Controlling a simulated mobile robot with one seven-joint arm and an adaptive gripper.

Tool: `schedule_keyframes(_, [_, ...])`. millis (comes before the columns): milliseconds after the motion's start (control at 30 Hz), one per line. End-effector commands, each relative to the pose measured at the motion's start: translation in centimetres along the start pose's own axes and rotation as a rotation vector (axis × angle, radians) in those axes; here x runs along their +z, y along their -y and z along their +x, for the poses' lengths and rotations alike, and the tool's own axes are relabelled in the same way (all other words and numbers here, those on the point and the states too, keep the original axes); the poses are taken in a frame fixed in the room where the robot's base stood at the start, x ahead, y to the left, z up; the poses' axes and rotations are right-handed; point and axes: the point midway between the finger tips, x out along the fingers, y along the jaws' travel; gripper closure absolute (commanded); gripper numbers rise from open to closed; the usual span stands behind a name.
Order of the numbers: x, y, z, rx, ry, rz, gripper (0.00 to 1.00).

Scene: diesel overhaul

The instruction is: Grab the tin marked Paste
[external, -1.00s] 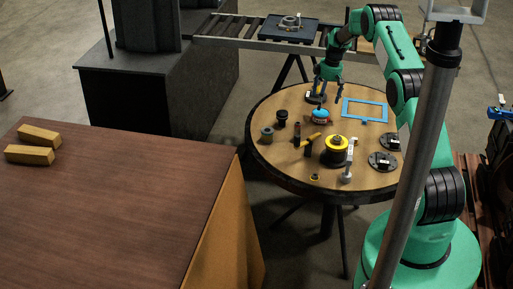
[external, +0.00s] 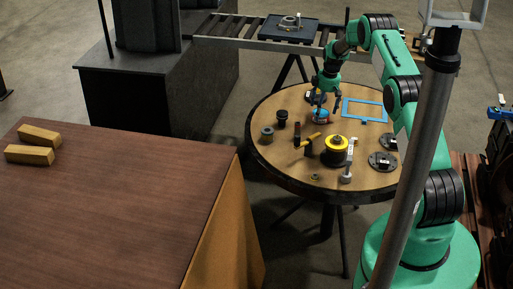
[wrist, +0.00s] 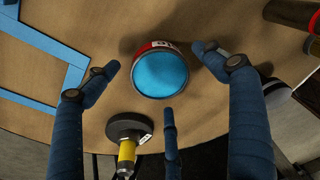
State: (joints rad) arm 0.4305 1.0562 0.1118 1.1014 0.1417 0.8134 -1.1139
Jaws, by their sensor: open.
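A round tin with a blue lid and a red band (wrist: 160,72) stands on the round table. Its label is only partly in view and I cannot read it. In the external view the tin (external: 320,117) is partly hidden by my gripper (external: 324,104). My gripper is open, with its fingers spread around the tin. In the wrist view one fingertip is left of the tin, one at its upper right and one below it. I see no clear grip on the tin.
A blue frame (external: 364,101) lies beside the tin. A black disc with a yellow handle (wrist: 127,128) stands close by. A yellow-topped spool (external: 336,143), a dark small cylinder (external: 282,115) and round black fixtures (external: 382,161) are also on the round table (external: 270,163).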

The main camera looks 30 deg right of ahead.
Motion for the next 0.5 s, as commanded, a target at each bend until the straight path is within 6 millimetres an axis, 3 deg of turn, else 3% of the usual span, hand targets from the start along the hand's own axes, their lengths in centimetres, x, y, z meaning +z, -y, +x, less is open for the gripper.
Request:
schedule_keyframes(200, [0.0, 0.0, 2.1, 0.0, 0.0, 0.0, 0.16])
schedule_keyframes(500, [0.0, 0.0, 2.4, 0.0, 0.0, 0.0, 0.16])
